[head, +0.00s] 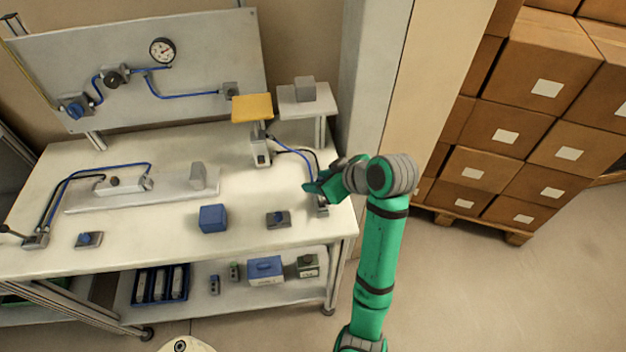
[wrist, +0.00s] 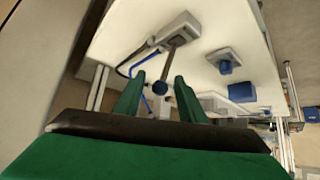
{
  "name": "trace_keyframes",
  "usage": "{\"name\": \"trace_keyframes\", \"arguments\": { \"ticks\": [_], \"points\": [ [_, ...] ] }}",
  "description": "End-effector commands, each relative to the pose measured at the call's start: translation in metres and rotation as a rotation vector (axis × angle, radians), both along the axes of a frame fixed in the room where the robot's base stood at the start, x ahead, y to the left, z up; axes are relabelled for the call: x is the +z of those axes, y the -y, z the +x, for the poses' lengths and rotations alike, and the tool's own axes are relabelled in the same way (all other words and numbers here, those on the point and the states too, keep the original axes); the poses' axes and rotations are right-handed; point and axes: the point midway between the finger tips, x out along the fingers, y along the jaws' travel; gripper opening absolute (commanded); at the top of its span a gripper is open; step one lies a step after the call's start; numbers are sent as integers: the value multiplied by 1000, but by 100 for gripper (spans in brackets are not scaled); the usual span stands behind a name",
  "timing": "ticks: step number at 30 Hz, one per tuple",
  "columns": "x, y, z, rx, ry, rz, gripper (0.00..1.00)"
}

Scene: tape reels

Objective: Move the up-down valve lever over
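A valve lever shows in the wrist view as a thin rod with a round dark blue knob (wrist: 160,88), coming out of a grey valve body (wrist: 172,32) on the white bench. In the head view the valve body (head: 322,211) stands near the bench's right end, and my arm hides most of its lever. My gripper (head: 312,184) is just above and beside it. In the wrist view my gripper's two green fingers (wrist: 160,79) are apart, with the knob between them. I see gaps on both sides, though contact is hard to judge.
A second lever (head: 11,232) stands on a valve body at the bench's far left. A blue block (head: 213,218) and a small blue-knobbed unit (head: 278,219) lie left of my gripper. A yellow-topped stand (head: 252,108) and a grey stand (head: 302,101) rise behind. Stacked boxes (head: 545,60) are at the right.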

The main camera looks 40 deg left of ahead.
Motion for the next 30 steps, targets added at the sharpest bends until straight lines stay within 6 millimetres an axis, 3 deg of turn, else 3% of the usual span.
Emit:
{"name": "trace_keyframes", "arguments": {
  "ticks": [6,18,23,30],
  "points": [
    [-18,-18,1,0,-1,1,37],
    [-23,-22,3,-2,1,0,37],
    [-22,-22,3,-3,0,1,1],
    [-22,-23,3,0,3,4,0]
  ]
}}
